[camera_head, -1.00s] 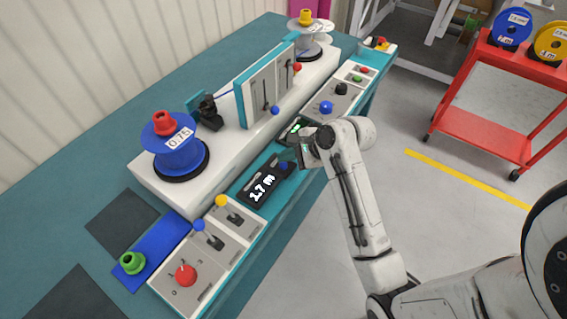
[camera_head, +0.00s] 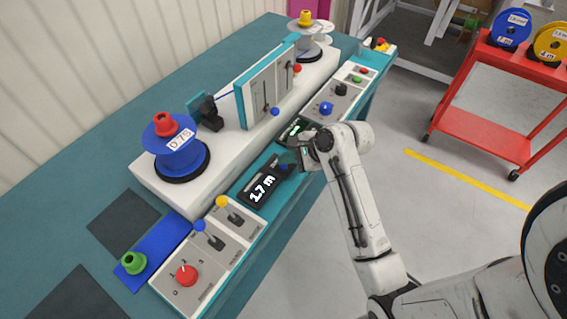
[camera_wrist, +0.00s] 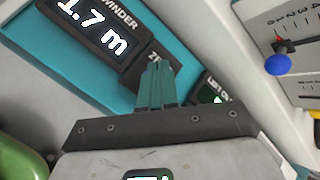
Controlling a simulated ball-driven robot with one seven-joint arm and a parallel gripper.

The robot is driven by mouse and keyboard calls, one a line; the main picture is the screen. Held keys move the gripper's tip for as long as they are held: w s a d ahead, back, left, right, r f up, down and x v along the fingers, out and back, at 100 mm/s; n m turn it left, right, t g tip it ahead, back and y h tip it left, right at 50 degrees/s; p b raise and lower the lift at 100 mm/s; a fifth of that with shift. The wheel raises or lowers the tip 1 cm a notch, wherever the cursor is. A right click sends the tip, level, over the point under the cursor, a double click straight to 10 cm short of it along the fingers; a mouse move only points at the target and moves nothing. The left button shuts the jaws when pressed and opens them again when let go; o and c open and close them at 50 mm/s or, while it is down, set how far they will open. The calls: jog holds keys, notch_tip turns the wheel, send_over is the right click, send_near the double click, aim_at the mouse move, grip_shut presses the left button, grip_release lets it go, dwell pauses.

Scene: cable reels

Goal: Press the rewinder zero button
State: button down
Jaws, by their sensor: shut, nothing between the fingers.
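The rewinder display (camera_head: 262,188) is a dark panel reading 1.7 m, set in the teal strip along the machine's front. Its blue zero button (camera_head: 283,167) shows at the panel's right end in the head view, just left of my gripper. In the wrist view, the display (camera_wrist: 90,27) carries a partly covered label (camera_wrist: 153,57) starting with Z. My gripper's teal fingers (camera_wrist: 156,70) are shut and empty, with their tips over that end of the panel. They hide the button there, and I cannot tell whether they touch it.
A second dark display (camera_head: 296,129) with green digits sits just beyond my gripper. A blue knob (camera_head: 326,108) and a black knob (camera_head: 341,89) stand farther along the strip. Yellow-topped and blue-topped levers and a red knob (camera_head: 186,275) are at the near end.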

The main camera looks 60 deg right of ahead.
aim_at(287, 166)
jog(key=shift+f, duration=0.45)
dwell(0.8)
jog(key=shift+r+p, duration=0.85)
jog(key=shift+p, duration=0.55)
notch_tip(287, 166, up, 5)
jog(key=p, duration=0.6)
jog(key=shift+r, duration=0.1)
dwell(0.4)
